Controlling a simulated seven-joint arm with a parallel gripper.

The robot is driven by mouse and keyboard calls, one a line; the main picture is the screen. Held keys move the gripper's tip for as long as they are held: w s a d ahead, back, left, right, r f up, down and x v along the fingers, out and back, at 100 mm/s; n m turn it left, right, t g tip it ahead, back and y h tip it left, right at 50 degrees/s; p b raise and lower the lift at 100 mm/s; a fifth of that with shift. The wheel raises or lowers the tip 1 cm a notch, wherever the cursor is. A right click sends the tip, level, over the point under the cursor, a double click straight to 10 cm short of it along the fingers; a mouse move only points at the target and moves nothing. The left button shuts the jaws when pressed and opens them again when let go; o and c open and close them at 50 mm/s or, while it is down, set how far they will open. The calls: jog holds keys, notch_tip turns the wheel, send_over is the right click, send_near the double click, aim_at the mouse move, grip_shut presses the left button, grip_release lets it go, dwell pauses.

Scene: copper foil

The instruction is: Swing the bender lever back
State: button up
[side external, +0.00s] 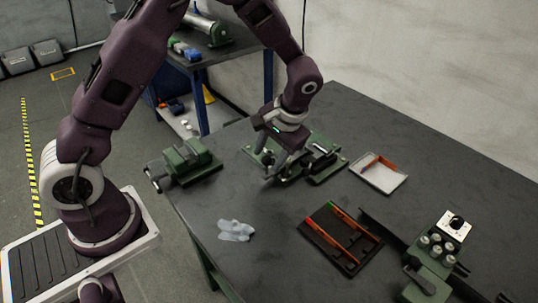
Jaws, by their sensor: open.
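A green bench device (325,165), which looks like the bender, stands on the dark table. My gripper (266,166) is open at its left side, with the fingers pointing down and left. My gripper and wrist cover part of the device. I cannot make out the lever clearly, nor whether the fingers touch it.
A green vise (190,163) stands at the table's left edge. A white tray with a copper-coloured strip (402,181) is right of the device. A dark tray (318,240) holds orange strips. A grey-white crumpled item (236,231) lies in front. A green fixture with knobs (430,262) is at front right.

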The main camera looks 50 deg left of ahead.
jog(key=shift+a+f, duration=0.1)
jog(key=shift+f, duration=0.15)
grip_shut()
dwell(1.3)
